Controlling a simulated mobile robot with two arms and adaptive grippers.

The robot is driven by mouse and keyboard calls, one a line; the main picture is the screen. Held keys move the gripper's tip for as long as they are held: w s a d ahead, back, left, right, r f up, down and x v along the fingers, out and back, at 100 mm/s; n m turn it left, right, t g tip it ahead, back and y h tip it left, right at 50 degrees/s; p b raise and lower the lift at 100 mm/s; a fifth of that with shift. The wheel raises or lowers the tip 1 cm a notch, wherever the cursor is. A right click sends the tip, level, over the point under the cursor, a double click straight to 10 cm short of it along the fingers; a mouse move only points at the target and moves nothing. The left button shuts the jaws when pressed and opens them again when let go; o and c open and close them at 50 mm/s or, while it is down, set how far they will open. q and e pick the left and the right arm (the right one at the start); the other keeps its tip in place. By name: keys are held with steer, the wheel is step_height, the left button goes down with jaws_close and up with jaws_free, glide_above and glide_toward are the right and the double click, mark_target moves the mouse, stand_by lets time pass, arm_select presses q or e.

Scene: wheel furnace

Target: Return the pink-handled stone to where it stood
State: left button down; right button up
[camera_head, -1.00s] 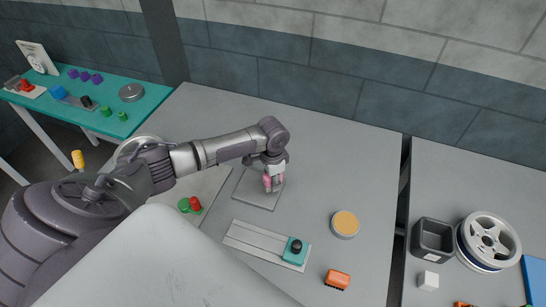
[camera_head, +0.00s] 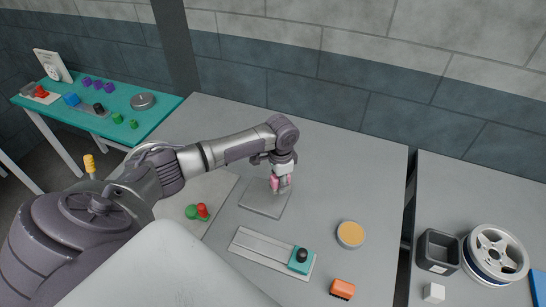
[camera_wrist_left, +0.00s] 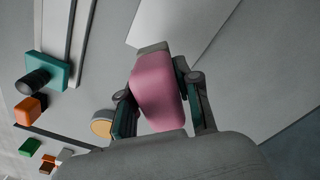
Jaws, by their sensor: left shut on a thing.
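My left gripper (camera_head: 281,184) is shut on the pink-handled stone (camera_head: 274,184). In the left wrist view, the pink handle (camera_wrist_left: 156,88) lies between the two fingers, with a grey end (camera_wrist_left: 152,48) beyond it. In the head view, the gripper points down over the back right part of a flat grey square plate (camera_head: 262,203) on the table. The fingers hide much of the stone. I cannot tell whether its lower end touches the plate. My right gripper is not in view.
In front of the plate lies a rail with a teal block (camera_head: 301,261). A round orange-topped disc (camera_head: 350,234) and an orange block (camera_head: 342,288) are to the right. Red and green pieces (camera_head: 198,212) lie left. A gap separates the right table, with its wheel (camera_head: 496,253).

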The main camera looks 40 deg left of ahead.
arm_select(q)
steer(key=w+d+m+b, duration=0.3)
steer(key=d+m+b, duration=0.6)
steer(key=d+b, duration=1.15)
steer(key=p, duration=0.2)
glide_above(312, 211)
step_height(312, 211, down, 6)
steer(key=shift+r, duration=0.1)
step_height(312, 211, down, 3)
steer(key=shift+f+p, duration=0.15)
steer(key=shift+p, duration=0.35)
steer(key=shift+f, duration=0.3)
steer(key=shift+f, duration=0.15)
steer(key=c, duration=0.8)
jaws_free()
